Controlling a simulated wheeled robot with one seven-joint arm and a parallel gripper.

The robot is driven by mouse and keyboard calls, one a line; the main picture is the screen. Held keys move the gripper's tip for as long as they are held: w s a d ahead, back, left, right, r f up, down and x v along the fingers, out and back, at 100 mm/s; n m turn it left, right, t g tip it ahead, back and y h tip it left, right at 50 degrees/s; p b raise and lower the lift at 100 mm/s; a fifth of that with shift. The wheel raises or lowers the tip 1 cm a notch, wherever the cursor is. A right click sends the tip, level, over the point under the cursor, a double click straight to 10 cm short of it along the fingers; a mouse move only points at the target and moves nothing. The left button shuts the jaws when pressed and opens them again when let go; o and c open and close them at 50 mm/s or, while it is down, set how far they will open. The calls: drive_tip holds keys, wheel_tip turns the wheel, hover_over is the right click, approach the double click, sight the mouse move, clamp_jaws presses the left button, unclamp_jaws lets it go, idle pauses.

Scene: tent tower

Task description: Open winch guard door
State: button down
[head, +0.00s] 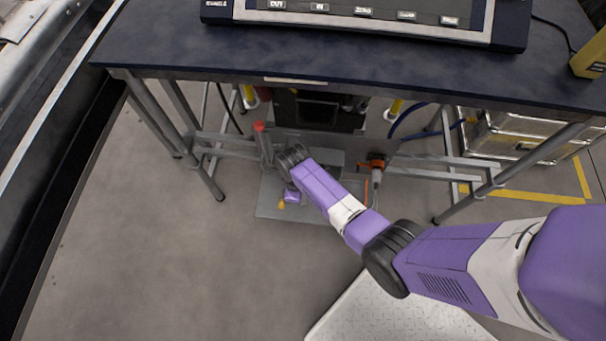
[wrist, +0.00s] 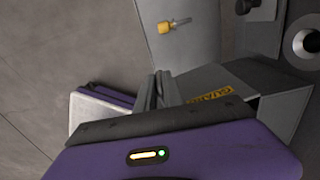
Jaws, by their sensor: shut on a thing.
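The winch guard door (wrist: 205,82) is a grey panel with a yellow "GUARD" label, in the middle of the wrist view. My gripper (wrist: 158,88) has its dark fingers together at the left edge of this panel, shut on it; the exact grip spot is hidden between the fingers. A yellow knob on a pin (wrist: 168,25) sticks out of a grey plate above the fingers. My arm hides much of the winch there.
A dark-topped bench (head: 400,65) with metal legs and crossbars stands over this spot. A red-topped lever (head: 262,142) rises left of my wrist. An orange-and-grey device (head: 376,166) stands to the right. A metal case (head: 520,135) is farther right. Floor at left is clear.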

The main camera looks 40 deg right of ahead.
drive_tip(key=shift+w+a+f, duration=0.1)
drive_tip(key=shift+w+a, duration=0.25)
drive_tip(key=shift+w, duration=0.05)
idle(0.4)
drive_tip(key=c, duration=1.5)
unclamp_jaws()
drive_tip(key=shift+w, duration=0.1)
drive_tip(key=shift+r+p, duration=0.9)
drive_tip(key=shift+r, duration=3.05)
